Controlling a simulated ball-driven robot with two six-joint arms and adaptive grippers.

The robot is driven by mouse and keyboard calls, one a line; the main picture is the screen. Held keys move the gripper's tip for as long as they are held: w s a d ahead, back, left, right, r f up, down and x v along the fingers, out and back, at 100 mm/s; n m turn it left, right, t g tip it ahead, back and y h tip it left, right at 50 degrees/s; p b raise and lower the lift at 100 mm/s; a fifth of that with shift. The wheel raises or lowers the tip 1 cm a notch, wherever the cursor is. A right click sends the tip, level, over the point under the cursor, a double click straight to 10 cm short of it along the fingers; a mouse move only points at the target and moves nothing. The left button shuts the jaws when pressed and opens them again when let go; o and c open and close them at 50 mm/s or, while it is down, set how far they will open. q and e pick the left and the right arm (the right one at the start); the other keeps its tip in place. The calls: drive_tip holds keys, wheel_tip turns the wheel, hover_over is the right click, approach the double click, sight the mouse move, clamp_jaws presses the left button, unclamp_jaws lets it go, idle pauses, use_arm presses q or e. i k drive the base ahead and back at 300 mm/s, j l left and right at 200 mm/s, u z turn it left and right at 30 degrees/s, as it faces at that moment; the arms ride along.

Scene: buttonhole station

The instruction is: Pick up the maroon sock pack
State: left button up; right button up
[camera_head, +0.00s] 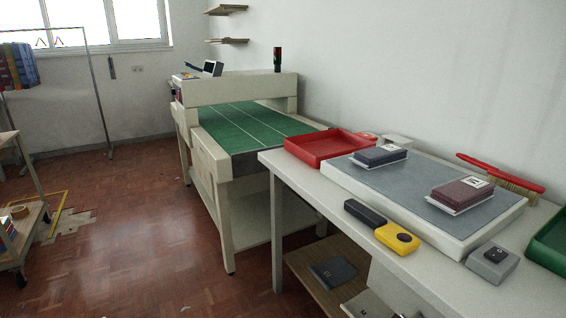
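The maroon sock pack (462,191) lies flat on the grey top of a raised pad (400,205) on the white table at the right. It has a white label on its upper corner and a pale edge underneath. A dark blue-grey pack (378,156) of similar shape lies farther back on the same pad, apart from it. Neither of my grippers shows in the head view.
A red tray (325,146) stands behind the pad, and a green tray (550,243) at the right edge. A red-handled brush (500,172) lies along the wall side. A black-and-yellow device (395,238) and a grey box (492,262) sit along the front.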

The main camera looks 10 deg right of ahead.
sight(458, 196)
drive_tip(key=z, duration=1.3)
drive_tip(key=i+j, duration=0.05)
